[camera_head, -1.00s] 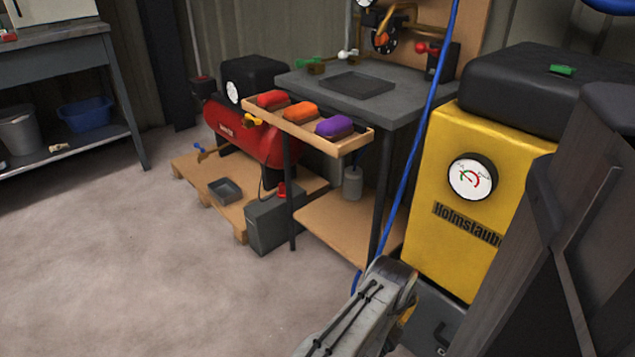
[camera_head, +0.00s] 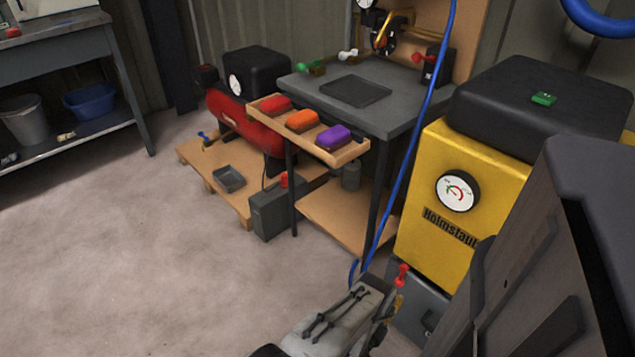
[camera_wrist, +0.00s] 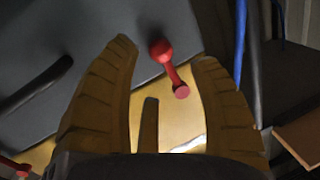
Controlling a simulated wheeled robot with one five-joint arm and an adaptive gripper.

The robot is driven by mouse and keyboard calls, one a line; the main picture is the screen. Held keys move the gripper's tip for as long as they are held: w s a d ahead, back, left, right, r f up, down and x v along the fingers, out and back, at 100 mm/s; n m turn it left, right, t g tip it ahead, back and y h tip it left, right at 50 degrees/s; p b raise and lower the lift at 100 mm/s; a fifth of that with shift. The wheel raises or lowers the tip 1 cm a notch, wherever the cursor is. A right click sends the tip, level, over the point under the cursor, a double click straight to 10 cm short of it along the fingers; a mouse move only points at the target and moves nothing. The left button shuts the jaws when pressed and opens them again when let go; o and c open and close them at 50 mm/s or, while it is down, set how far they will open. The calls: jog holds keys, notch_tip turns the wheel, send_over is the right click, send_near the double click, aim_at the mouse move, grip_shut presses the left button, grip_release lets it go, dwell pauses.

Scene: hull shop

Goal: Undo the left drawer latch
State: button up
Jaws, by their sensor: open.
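The left drawer latch is a small red lever with a round knob (camera_wrist: 162,52) on a dark grey drawer front in the wrist view. It also shows as a red piece (camera_head: 402,274) just beyond the end of my arm in the head view. My gripper (camera_wrist: 165,58) is open, with one tan ribbed finger on each side of the red lever. I cannot tell whether a finger touches it. The grey drawer unit (camera_head: 418,303) sits under the yellow machine. A black bar handle (camera_wrist: 35,85) and a second red piece (camera_wrist: 15,167) show left in the wrist view.
The yellow machine (camera_head: 420,200) with a gauge stands above the drawers. A dark cabinet (camera_head: 530,265) stands close on the right. A blue hose (camera_head: 408,150) hangs beside a workbench (camera_head: 420,115) carrying a wooden tray (camera_head: 347,157). Floor (camera_head: 130,270) on the left is open.

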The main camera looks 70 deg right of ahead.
jog(key=w+d+r+n+t+y+p, duration=0.1)
jog(key=w+d+r+n+t+p, duration=0.3)
jog(key=w+d+r, duration=0.7)
jog(key=w+d+r+n+t+y+p, duration=0.2)
jog(key=w+d+r+t+p, duration=0.2)
jog(key=w+r, duration=0.8)
jog(key=shift+w+r+n+y, duration=0.15)
jog(key=shift+w+n+y, duration=0.2)
jog(key=shift+w, duration=1.9)
jog(key=shift+d, duration=0.1)
